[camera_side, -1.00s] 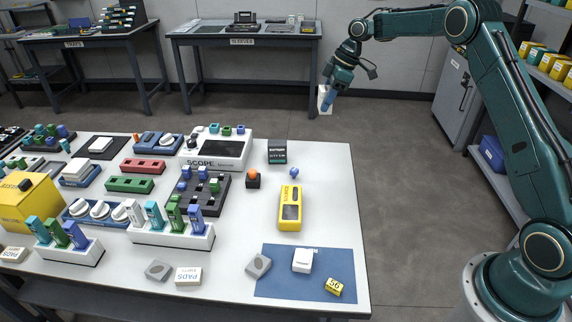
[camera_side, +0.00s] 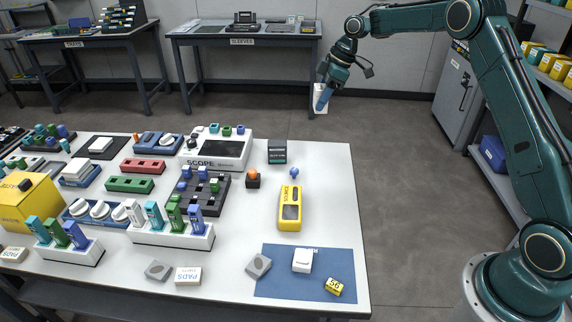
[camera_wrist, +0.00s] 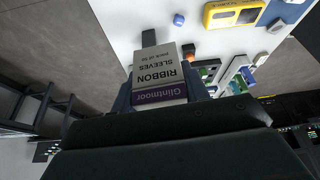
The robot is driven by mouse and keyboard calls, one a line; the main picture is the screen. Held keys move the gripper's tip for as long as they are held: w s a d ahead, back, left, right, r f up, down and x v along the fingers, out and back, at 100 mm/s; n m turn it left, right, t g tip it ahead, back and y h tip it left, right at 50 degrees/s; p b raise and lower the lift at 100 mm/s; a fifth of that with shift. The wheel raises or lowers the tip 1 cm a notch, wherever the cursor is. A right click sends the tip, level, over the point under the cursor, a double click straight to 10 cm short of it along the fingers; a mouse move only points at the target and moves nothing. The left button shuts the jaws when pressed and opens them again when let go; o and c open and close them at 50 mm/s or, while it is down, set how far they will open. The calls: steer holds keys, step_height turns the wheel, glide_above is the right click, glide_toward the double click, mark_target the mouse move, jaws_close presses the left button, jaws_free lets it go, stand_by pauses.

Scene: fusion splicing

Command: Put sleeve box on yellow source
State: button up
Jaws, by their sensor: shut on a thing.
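My gripper (camera_side: 323,95) is shut on the sleeve box (camera_side: 318,92), high in the air beyond the table's far right corner. In the wrist view the box (camera_wrist: 160,75) is white with a purple band and reads "RIBBON SLEEVES" and "Glintmoor". A yellow handheld device with a dark screen (camera_side: 290,207), which looks like the yellow source, lies on the right part of the white table. It also shows at the top of the wrist view (camera_wrist: 235,14). The box is well apart from it.
A blue mat (camera_side: 305,285) holds a white box (camera_side: 302,260) and a small yellow block (camera_side: 334,287). An orange-topped part (camera_side: 253,179), a blue knob (camera_side: 294,173) and a dark box (camera_side: 277,152) lie behind the yellow device. The table's right strip is clear. Racks crowd the left.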

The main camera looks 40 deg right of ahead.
steer(key=s+a+r, duration=0.2)
steer(key=s+a, duration=0.1)
steer(key=a, duration=0.8)
steer(key=r+m, duration=0.1)
steer(key=r, duration=0.1)
glide_above(284, 201)
steer(key=s+d, duration=0.1)
steer(key=s, duration=0.1)
steer(key=shift+w+d+f, duration=0.1)
steer(key=shift+w+f, duration=0.15)
steer(key=shift+f, duration=0.1)
step_height(284, 201, down, 20)
steer(key=shift+r, duration=0.1)
steer(key=o, duration=1)
